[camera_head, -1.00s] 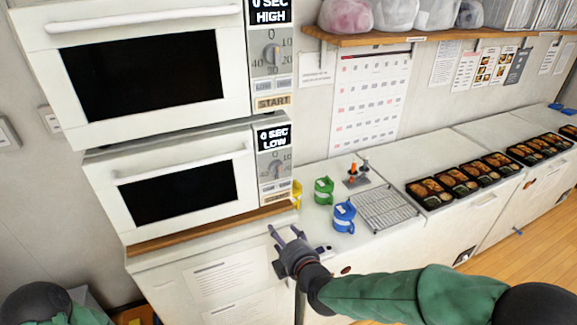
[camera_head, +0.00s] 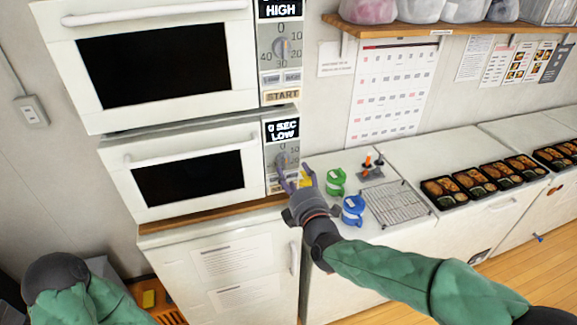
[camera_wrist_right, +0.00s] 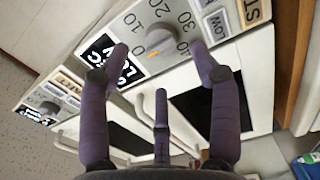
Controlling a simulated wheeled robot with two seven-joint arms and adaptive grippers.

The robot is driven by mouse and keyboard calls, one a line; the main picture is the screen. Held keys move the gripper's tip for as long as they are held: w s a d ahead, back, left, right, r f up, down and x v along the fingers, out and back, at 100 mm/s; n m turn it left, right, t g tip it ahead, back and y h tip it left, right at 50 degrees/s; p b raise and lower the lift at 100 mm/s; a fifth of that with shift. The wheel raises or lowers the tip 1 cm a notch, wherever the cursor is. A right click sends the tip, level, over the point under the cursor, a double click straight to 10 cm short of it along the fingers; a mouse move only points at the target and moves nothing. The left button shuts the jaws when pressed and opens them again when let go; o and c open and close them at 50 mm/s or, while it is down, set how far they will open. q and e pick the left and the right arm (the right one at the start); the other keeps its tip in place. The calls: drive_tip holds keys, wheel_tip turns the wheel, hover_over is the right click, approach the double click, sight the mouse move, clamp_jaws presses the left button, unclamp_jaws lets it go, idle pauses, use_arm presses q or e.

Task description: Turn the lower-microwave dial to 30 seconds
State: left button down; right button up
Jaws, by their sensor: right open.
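The lower microwave (camera_head: 120,180) stands under a second microwave. Its display (camera_head: 283,130) reads 0 SEC, LOW. Its grey dial (camera_head: 281,160) sits below the display, partly behind my right gripper (camera_head: 294,175). In the right wrist view the dial (camera_wrist_right: 160,38) shows an orange mark, with numbers around it. My right gripper (camera_wrist_right: 160,55) is open there, two purple fingers apart on either side of the dial and a third finger below. I cannot tell whether any finger touches the dial. My left gripper is not in view; only my left arm shows at the lower left.
The upper microwave (camera_head: 60,60) has a similar panel above. A wire rack (camera_head: 398,205) and several bento trays (camera_head: 445,190) lie further right.

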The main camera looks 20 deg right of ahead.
sight(287, 164)
drive_tip(key=shift+w+a, duration=0.1)
drive_tip(key=shift+w, duration=2.3)
drive_tip(key=c, duration=1.2)
